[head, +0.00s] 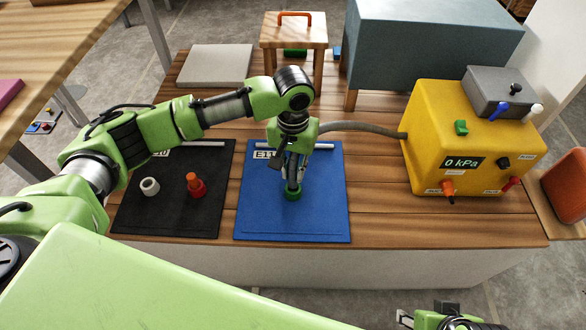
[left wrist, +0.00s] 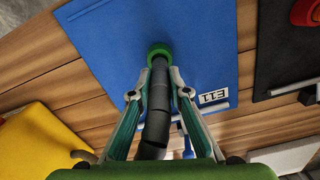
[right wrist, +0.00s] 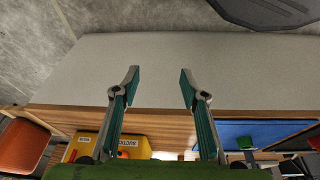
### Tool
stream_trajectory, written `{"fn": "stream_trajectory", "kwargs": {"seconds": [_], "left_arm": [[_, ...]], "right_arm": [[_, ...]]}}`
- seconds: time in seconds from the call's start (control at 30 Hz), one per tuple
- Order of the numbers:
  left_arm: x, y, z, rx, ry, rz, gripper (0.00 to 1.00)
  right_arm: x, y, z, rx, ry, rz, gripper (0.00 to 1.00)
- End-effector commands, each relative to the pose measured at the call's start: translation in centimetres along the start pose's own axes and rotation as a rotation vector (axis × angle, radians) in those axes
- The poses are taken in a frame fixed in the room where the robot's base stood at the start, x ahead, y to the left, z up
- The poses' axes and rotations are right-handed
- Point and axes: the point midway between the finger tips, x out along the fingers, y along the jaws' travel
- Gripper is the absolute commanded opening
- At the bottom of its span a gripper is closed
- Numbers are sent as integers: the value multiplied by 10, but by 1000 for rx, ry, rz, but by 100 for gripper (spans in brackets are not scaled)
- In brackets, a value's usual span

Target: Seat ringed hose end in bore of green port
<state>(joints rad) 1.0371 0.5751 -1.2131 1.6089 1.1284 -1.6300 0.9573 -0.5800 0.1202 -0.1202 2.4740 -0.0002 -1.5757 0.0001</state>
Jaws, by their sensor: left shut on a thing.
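The green port (head: 292,194) stands on the blue mat (head: 320,215) marked E11; it shows as a green ring in the left wrist view (left wrist: 159,50). My left gripper (left wrist: 158,93) is shut on the grey hose (left wrist: 157,120) just above the port. The hose end reaches the port's opening in the left wrist view; I cannot tell how deep it sits, and its ring is not clear. The hose (head: 365,127) runs right to the yellow machine (head: 455,150). My right gripper (right wrist: 159,85) is open and empty, in front of the bench's near side.
A black mat (head: 150,215) at left holds a white ring-shaped port (head: 150,186) and a red port (head: 195,186). The machine's display reads 0 kPa. A blue-grey box (head: 430,45), a wooden stool (head: 294,35) and a grey slab (head: 215,66) stand behind.

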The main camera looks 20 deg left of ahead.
Motion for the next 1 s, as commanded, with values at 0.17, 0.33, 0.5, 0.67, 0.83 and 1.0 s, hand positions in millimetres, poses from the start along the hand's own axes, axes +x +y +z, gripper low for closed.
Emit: {"fn": "stream_trajectory", "kwargs": {"seconds": [0.17,0.33,0.5,0.67,0.83,1.0], "left_arm": [[-4,1,0,0,-1,1,0],[-1,0,0,1,-1,0,0],[0,0,0,1,0,0,0],[0,1,0,1,0,0,0],[0,1,0,1,0,0,0],[-1,1,0,1,0,0,0]], "right_arm": [[-1,0,-3,-1,-5,0,40],[5,0,-2,-2,-11,-1,40],[10,0,-1,-2,-16,0,40],[8,0,-6,-2,-7,0,40],[6,0,-8,-2,1,0,40],[7,0,-9,-1,3,-1,40]]}}
